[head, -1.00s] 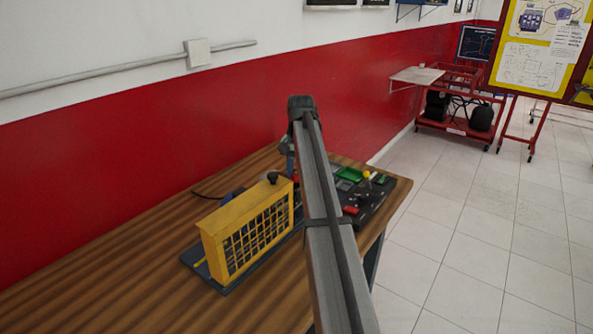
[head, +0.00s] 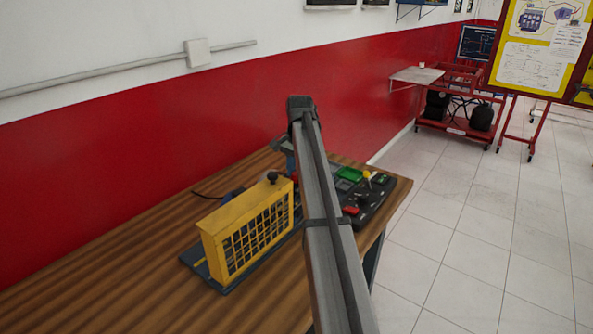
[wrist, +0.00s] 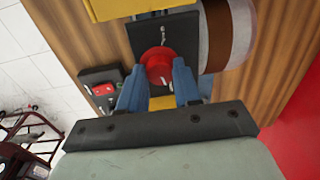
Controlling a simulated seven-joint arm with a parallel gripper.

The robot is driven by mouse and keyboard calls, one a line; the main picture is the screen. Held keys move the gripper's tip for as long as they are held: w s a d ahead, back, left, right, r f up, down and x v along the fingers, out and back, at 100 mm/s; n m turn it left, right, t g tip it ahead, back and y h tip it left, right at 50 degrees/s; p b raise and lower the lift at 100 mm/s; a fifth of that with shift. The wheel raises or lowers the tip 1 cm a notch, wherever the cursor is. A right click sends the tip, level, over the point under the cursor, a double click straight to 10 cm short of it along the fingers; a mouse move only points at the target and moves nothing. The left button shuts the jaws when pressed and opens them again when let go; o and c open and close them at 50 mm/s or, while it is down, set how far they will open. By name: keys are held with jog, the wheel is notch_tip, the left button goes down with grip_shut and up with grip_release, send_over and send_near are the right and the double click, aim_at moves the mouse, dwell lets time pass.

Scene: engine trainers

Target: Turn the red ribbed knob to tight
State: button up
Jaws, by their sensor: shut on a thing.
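The red ribbed knob (wrist: 158,64) shows in the wrist view on a dark plate, with a pale mark line on the plate beyond it. My gripper (wrist: 160,84) has its two blue fingers on either side of the knob and is shut on it. I cannot tell how far the knob is turned.
A yellow guard cage (head: 248,232) stands on the wooden table (head: 130,265), left of my arm. A dark control panel (head: 372,203) with a red part and a yellow-topped lever lies to the right. A grey-and-brown cylinder (wrist: 228,35) is close beside the fingers.

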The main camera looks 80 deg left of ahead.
jog(key=o, duration=1.1)
jog(key=shift+c, duration=0.2)
notch_tip(320, 180, up, 14)
jog(key=shift+w+d, duration=0.25)
jog(key=shift+w+f, duration=0.1)
jog(key=shift+f, duration=0.1)
